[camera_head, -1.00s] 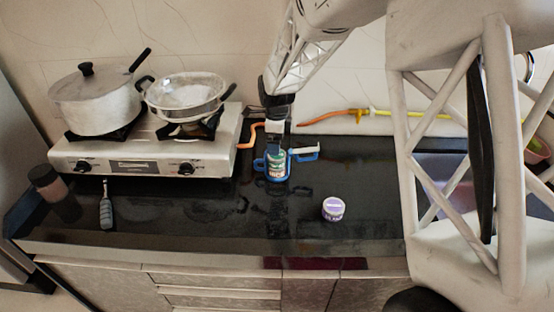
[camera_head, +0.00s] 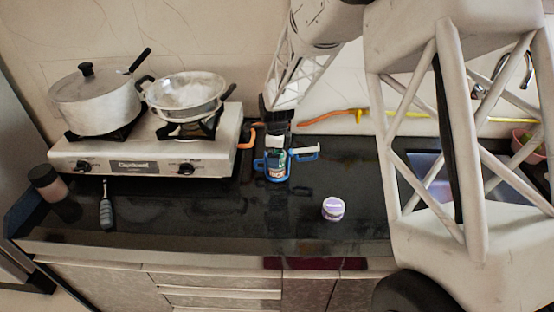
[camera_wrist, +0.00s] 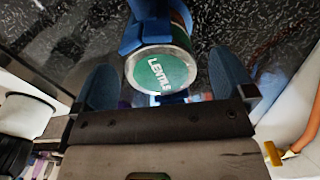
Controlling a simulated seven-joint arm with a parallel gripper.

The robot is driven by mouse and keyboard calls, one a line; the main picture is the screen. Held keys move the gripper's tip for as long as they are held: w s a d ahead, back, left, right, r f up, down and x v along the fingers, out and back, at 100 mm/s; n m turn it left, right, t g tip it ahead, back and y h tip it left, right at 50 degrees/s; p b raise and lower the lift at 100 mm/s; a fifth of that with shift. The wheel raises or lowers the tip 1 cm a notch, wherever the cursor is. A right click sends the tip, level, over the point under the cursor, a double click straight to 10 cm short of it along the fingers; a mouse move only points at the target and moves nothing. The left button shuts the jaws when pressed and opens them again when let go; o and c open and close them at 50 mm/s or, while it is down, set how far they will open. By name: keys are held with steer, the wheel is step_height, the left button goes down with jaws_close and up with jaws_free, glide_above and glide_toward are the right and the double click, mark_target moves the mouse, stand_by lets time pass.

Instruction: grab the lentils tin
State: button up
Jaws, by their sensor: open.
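The lentils tin (camera_wrist: 158,72) shows in the wrist view end-on, with a green face reading LENTILS and a silver rim. It lies between the two dark blue fingers of my gripper (camera_wrist: 164,84), with dark gaps on both sides. My gripper is open. In the head view, my gripper (camera_head: 276,150) is right above the tin (camera_head: 277,174) and partly hides it. The tin stands upright on the black counter. Blue parts (camera_head: 304,153) with handle-like ends show around the tin; I cannot tell exactly what they are.
A white-lidded purple jar (camera_head: 333,208) stands on the counter to the front right. A stove (camera_head: 130,160) with a pot (camera_head: 97,105) and a pan (camera_head: 186,94) is at left. An orange and yellow hose (camera_head: 345,116) runs behind. The front counter is mostly clear.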

steer(key=shift+f, duration=0.65)
steer(key=shift+c, duration=0.2)
steer(key=c, duration=1.1)
steer(key=shift+r, duration=5)
